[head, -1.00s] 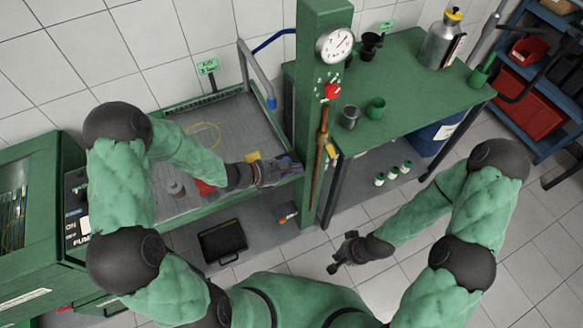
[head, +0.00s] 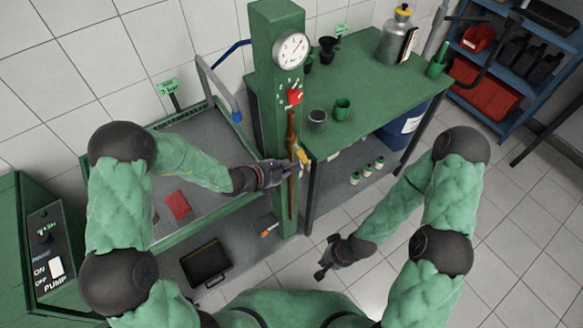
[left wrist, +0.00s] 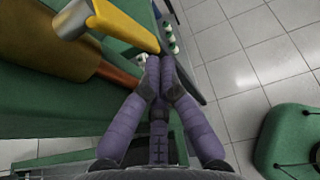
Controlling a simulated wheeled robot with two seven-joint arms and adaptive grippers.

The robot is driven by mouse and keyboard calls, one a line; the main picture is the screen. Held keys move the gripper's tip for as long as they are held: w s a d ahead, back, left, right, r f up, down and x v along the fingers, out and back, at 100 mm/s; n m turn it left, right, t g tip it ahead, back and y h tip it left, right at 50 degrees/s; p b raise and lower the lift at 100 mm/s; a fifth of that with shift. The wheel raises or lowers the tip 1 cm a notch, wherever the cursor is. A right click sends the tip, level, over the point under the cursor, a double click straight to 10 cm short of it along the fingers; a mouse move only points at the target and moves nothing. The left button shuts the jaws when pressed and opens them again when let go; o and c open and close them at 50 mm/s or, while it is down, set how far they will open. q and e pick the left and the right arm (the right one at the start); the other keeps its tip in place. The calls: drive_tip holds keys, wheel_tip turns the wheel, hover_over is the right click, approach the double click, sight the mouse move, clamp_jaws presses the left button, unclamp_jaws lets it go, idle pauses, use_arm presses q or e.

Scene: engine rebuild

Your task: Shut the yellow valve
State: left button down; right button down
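The yellow valve (head: 301,156) is a lever on the copper-brown pipe (head: 291,185) that runs down the front of the green post. In the left wrist view the yellow lever (left wrist: 112,24) slants down to the right, large and close, at the upper left. My left gripper (head: 283,173) is beside the pipe, just below the lever. In the left wrist view its purple fingers (left wrist: 160,62) are together at the tips, with nothing visible between them, near the lever's lower end. Whether they touch it I cannot tell. My right gripper (head: 326,258) is open and empty over the floor.
The green post (head: 270,60) carries a gauge (head: 291,48) and a red knob (head: 295,97). The green table (head: 375,85) to its right holds cups and a metal canister (head: 396,38). A grey-topped bench (head: 205,135) stands left. Floor at the front right is clear.

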use_arm(q)
drive_tip(key=shift+w+d+f+t+h+b, duration=0.2)
drive_tip(key=shift+t+h+b, duration=0.1)
drive_tip(key=shift+b, duration=0.4)
